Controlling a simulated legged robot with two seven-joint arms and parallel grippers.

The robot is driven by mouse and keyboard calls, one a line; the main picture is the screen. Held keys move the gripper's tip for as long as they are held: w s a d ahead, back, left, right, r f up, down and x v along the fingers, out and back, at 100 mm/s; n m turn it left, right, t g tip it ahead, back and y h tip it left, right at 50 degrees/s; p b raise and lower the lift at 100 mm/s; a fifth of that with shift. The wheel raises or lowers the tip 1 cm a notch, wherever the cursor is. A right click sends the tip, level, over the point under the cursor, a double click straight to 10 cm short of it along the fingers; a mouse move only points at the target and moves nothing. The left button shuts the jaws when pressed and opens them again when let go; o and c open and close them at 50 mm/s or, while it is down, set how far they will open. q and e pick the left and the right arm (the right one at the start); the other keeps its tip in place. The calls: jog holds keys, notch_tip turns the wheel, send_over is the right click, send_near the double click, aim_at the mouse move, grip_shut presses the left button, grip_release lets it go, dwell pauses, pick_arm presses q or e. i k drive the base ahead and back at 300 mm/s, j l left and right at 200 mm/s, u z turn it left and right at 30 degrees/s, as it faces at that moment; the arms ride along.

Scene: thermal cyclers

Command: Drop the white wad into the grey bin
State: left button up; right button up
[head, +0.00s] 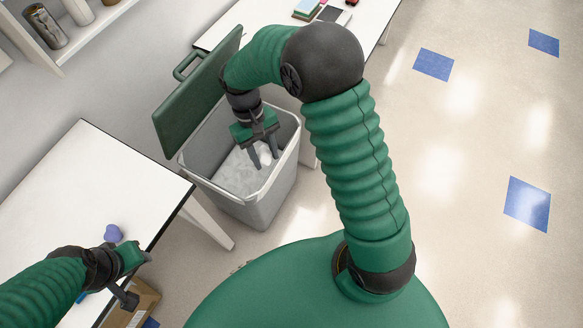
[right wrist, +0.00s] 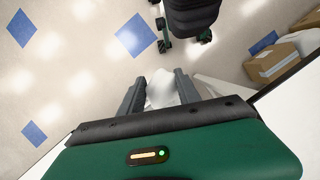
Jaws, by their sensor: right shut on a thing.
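The white wad (head: 265,153) is between the fingers of my right gripper (head: 265,161), which is shut on it. It also shows between the fingers in the right wrist view (right wrist: 161,90). The grey bin (head: 262,212) stands on the floor with its green lid (head: 197,97) swung up at the left. In the head view the wad and fingertips appear over the bin's opening; their exact height against the rim is hard to tell. My left gripper (head: 140,277) is open and empty at the lower left, by the table edge.
A white table (head: 90,185) at the left holds a small purple thing (head: 113,233). Another white table (head: 370,22) is behind the bin. Cardboard boxes (right wrist: 270,64) stand on the floor. The floor at the right is clear.

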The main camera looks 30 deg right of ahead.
aim_at(257, 174)
jog(key=z, duration=0.65)
jog(key=u, duration=1.05)
jog(key=i+l+u, duration=0.1)
jog(key=l+u, duration=0.35)
jog(key=l, duration=0.6)
jog(key=l+u, duration=0.45)
jog(key=l, duration=0.55)
